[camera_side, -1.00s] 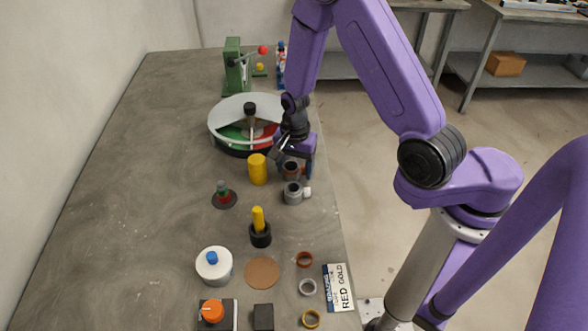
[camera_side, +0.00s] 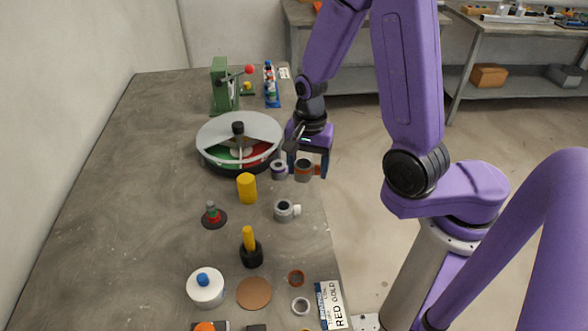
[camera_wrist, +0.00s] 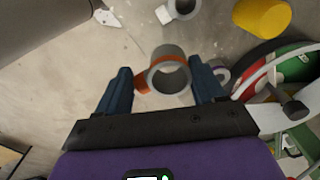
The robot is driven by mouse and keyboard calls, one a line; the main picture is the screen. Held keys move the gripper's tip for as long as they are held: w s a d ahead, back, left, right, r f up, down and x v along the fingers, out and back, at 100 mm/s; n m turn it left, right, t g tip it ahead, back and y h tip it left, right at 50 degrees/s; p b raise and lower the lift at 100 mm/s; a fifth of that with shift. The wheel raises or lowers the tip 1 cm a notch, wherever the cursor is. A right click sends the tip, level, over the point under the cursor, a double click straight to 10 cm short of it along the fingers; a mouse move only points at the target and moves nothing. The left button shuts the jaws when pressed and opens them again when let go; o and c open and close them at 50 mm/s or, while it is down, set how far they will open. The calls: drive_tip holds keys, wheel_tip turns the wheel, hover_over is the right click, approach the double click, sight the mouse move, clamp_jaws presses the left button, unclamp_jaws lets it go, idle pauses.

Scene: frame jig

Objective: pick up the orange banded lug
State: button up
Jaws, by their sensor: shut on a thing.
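The orange banded lug (camera_side: 304,171) is a grey ring with an orange band and a side tab. My gripper (camera_side: 307,168) is shut on it and appears to hold it above the table near the right edge. In the wrist view the lug (camera_wrist: 168,72) sits between my two blue fingers (camera_wrist: 163,88), its orange tab pointing left. A purple banded lug (camera_side: 279,170) stands just left of the held one. A white banded lug (camera_side: 284,211) stands nearer the camera on the table.
The round tray with red and green sections (camera_side: 214,132) is left of my gripper. A yellow cylinder (camera_side: 247,188) stands in front of it. A green press (camera_side: 220,88) and a blue rack (camera_side: 271,95) are behind. The table's right edge is close.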

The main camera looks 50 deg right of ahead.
drive_tip(key=shift+s+d+r, duration=0.5)
drive_tip(key=shift+s+r, duration=1.1)
drive_tip(key=shift+s, duration=2)
drive_tip(key=w+a+n, duration=0.2)
drive_tip(key=w+a, duration=0.1)
drive_tip(key=w, duration=0.4)
drive_tip(key=w+a+n, duration=0.1)
drive_tip(key=w+a, duration=0.2)
drive_tip(key=w, duration=0.4)
drive_tip(key=w+a+n, duration=0.3)
drive_tip(key=w+a, duration=0.5)
drive_tip(key=a, duration=0.4)
drive_tip(key=shift+s+f, duration=0.2)
drive_tip(key=shift+f, duration=2.5)
drive_tip(key=shift+f, duration=2.95)
drive_tip(key=shift+f, duration=0.1)
drive_tip(key=shift+c, duration=0.6)
drive_tip(key=shift+f, duration=0.2)
drive_tip(key=shift+f, duration=0.25)
